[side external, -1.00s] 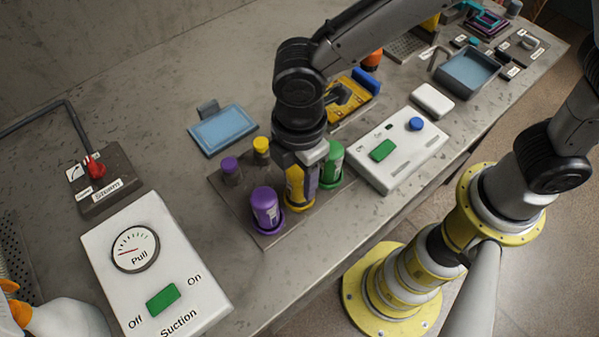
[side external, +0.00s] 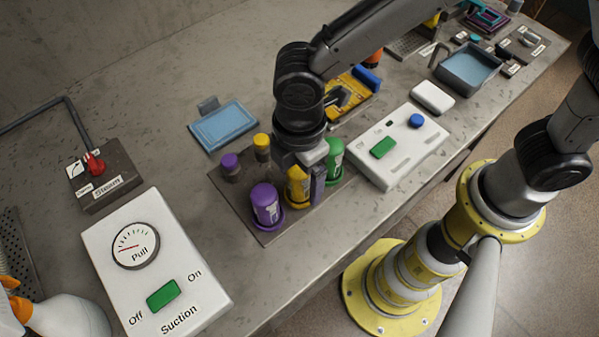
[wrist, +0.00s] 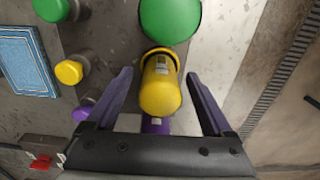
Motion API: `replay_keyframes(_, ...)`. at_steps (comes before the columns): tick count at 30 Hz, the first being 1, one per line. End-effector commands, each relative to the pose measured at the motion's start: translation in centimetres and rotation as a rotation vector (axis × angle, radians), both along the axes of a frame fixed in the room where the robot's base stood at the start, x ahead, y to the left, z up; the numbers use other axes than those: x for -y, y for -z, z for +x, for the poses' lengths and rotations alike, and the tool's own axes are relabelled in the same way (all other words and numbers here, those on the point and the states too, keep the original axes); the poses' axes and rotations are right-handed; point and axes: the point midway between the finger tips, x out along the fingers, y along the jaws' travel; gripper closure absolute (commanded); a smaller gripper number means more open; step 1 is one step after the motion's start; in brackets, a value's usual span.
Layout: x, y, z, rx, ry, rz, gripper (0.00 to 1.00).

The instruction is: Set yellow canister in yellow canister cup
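The yellow canister (side external: 298,184) stands upright at the front of the dark plate, between the purple canister (side external: 266,206) and the green canister (side external: 335,158). A yellow ring, the yellow canister cup (side external: 297,204), shows around its base; the cup's rim also shows in the wrist view (wrist: 160,51). My gripper (wrist: 159,77) is open over the yellow canister (wrist: 160,90), with one purple-grey finger on each side. In the wrist view there is a gap between each finger and the canister. In the side view, my wrist hides part of the canister's top.
Smaller purple (side external: 231,165) and yellow (side external: 262,146) capped pieces stand behind on the plate. A blue tray (side external: 222,128) lies at the back. A white box with buttons (side external: 400,146) is at right, and the suction panel (side external: 157,268) is at front left.

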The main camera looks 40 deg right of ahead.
Motion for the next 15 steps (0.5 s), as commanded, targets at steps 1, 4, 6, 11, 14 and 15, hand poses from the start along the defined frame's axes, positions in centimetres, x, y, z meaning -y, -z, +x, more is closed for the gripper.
replay_keyframes(1,0.0,0.0,0.0,0.000,0.000,0.000,0.14)
replay_keyframes(4,0.0,0.0,0.0,0.000,0.000,0.000,0.14)
replay_keyframes(6,0.0,0.0,0.0,-0.001,0.000,-0.001,0.14)
replay_keyframes(11,0.0,-0.7,0.0,0.001,0.000,0.001,0.14)
replay_keyframes(14,-0.1,-2.0,0.1,0.003,0.000,0.003,0.14)
replay_keyframes(15,-0.1,-2.8,0.1,0.004,0.000,0.004,0.14)
